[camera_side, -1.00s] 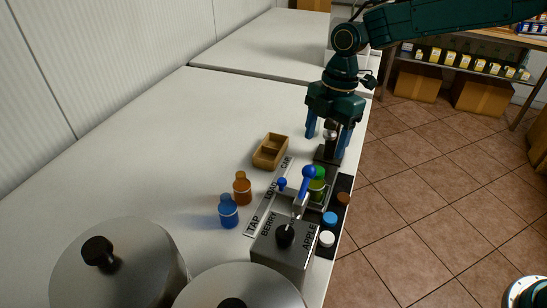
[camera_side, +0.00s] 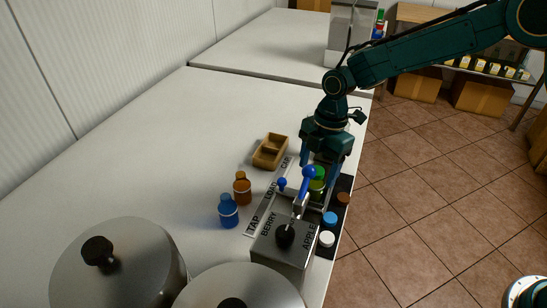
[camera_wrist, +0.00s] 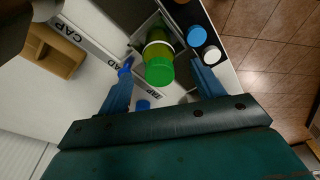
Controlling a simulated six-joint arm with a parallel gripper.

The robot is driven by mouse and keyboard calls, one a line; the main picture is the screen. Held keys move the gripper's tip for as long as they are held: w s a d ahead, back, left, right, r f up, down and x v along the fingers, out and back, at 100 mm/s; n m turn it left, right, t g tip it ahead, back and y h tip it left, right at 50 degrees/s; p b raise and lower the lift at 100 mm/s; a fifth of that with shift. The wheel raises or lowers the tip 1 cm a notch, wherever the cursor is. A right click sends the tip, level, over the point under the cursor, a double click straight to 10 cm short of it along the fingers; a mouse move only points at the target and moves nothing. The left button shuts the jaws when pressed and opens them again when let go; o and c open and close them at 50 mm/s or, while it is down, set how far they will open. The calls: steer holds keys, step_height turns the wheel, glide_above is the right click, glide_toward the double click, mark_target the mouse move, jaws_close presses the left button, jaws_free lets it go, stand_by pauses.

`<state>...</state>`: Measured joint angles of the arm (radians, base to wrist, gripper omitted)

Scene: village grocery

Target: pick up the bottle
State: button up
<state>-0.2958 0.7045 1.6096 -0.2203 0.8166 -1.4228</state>
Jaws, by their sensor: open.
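A bottle with a green cap (camera_side: 318,172) stands in the metal filling station; the wrist view shows its green cap and greenish body (camera_wrist: 160,70) from above. My gripper (camera_side: 319,178) is over this bottle, pointing down, with its blue fingers open. In the wrist view my gripper (camera_wrist: 163,68) has one finger on each side of the bottle, with gaps visible. Whether the fingertips reach below the cap is hard to tell. An orange bottle (camera_side: 242,190) and a blue bottle (camera_side: 228,212) stand on the table to the left.
The station's metal box (camera_side: 284,250), with a black knob and blue-ended lever (camera_side: 309,172), stands close in front. Blue (camera_side: 330,218), white (camera_side: 327,239) and brown (camera_side: 343,198) caps sit on a black strip at the table's right edge. A wooden tray (camera_side: 257,163) and large pots (camera_side: 120,270) are nearby.

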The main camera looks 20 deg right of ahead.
steer(key=shift+a+f, duration=0.15)
steer(key=shift+f, duration=2)
steer(key=c, duration=1.2)
steer(key=shift+r, duration=0.1)
step_height(320, 180, up, 20)
steer(key=shift+f, duration=0.1)
